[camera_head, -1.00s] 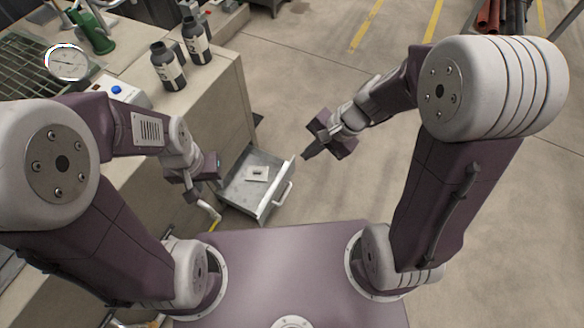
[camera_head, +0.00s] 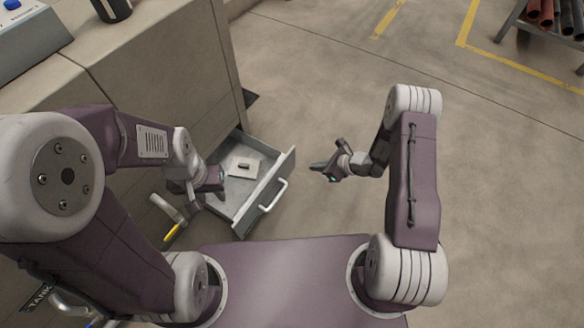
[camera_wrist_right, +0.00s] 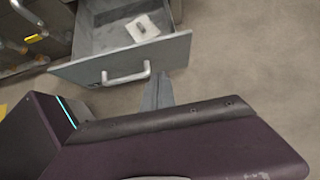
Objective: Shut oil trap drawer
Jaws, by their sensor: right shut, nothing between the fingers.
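The grey metal drawer (camera_head: 280,172) stands pulled out of the beige cabinet, with a small light item (camera_head: 244,166) lying in it. Its bar handle (camera_head: 267,195) is on the front panel. In the right wrist view the drawer front (camera_wrist_right: 85,72) and handle (camera_wrist_right: 126,78) lie just beyond my fingers. My right gripper (camera_head: 314,168) is to the right of the drawer front, apart from it in the head view, with its fingers shut and empty (camera_wrist_right: 158,92). My left gripper (camera_head: 219,184) hovers at the drawer's left side; its fingers are too small to tell.
The beige cabinet (camera_head: 160,65) fills the upper left, with a dark bottle (camera_head: 112,8) on top. A pipe with a yellow part (camera_head: 172,232) is beside the drawer at left. A rack of pipes (camera_head: 545,28) stands far right. The floor (camera_head: 320,90) between is clear.

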